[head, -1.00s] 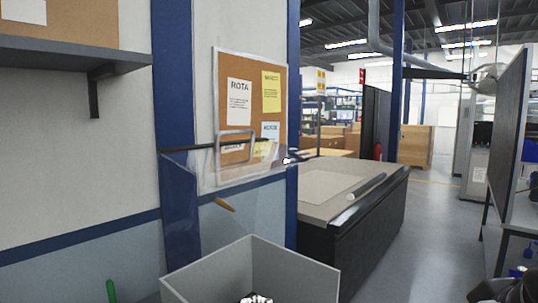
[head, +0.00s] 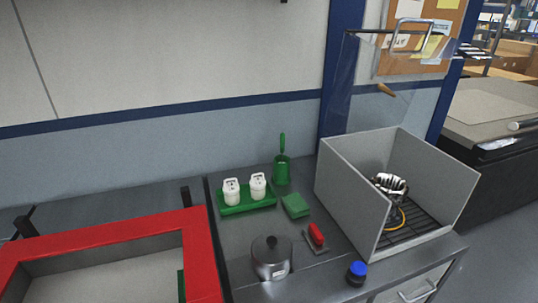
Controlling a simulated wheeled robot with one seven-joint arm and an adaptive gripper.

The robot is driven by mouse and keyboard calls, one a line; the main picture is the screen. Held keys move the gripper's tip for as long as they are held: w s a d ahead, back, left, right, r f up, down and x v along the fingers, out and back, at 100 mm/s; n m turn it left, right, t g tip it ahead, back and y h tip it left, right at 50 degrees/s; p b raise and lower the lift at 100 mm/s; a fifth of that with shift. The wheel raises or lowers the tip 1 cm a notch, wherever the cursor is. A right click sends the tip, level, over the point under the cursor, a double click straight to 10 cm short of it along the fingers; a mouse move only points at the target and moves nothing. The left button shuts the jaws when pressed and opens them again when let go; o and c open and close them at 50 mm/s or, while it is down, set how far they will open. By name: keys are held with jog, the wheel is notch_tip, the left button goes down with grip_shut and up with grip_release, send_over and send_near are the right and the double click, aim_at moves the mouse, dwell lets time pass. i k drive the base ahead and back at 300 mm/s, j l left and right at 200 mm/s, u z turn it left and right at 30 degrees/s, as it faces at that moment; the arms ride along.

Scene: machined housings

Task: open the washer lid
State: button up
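The washer is a grey open-topped box (head: 345,195) at the right of the bench in the head view. A clear lid panel (head: 365,105) stands raised above its back edge, with a metal loop handle (head: 410,35) near its top. The box's top is uncovered. Inside, a ribbed metal part (head: 390,184) and a yellow-orange curved piece (head: 397,218) sit over a dark wire rack (head: 415,232). My gripper is not in view.
A red-rimmed bin (head: 205,260) is at lower left.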

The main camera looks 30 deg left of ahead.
aim_at(201, 279)
jog(key=k+u, duration=0.15)
jog(key=u, duration=1.25)
jog(key=l+u, duration=0.25)
jog(key=u, duration=0.2)
jog(key=k+l+u, duration=0.1)
jog(key=l+u, duration=0.15)
jog(key=u, duration=0.2)
jog(key=k+l+u, duration=0.1)
jog(key=l+u, duration=0.15)
jog(key=u, duration=0.2)
jog(key=l+u, duration=0.2)
jog(key=i+j, duration=0.1)
